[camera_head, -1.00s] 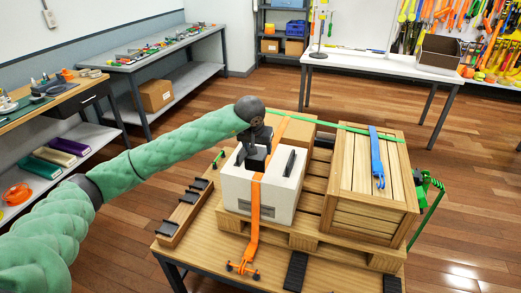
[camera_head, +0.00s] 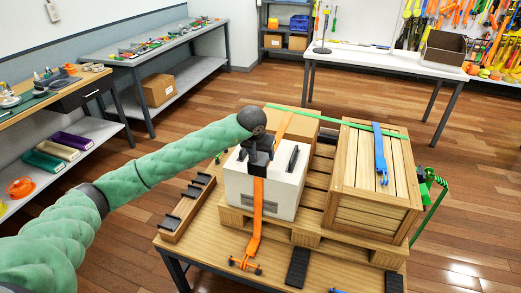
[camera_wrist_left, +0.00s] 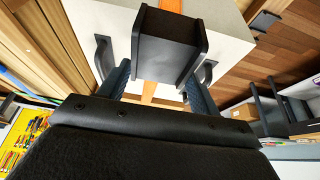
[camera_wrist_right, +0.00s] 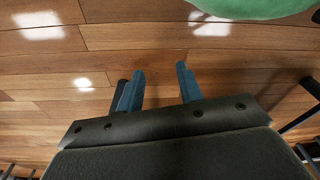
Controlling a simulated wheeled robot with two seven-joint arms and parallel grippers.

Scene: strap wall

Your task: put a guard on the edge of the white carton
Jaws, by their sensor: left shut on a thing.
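The white carton (camera_head: 262,192) stands on the pallet with an orange strap (camera_head: 257,215) running over it and down its front. My left gripper (camera_head: 259,158) is above the carton's top, in line with the strap. It is shut on a black edge guard (camera_wrist_left: 168,45), which lies between its fingers (camera_wrist_left: 155,88) in the left wrist view. The strap passes behind the guard there; whether the guard touches the carton or strap is unclear. My right gripper (camera_wrist_right: 160,88) is open and empty over the floor in the right wrist view, and outside the head view.
A wooden rack (camera_head: 186,208) with several black guards lies left of the pallet (camera_head: 305,235). A slatted crate (camera_head: 372,190) with a blue strap piece (camera_head: 381,155) stands right of the carton. A brown box (camera_head: 293,125) is behind. Black handles (camera_head: 292,158) rise beside the strap.

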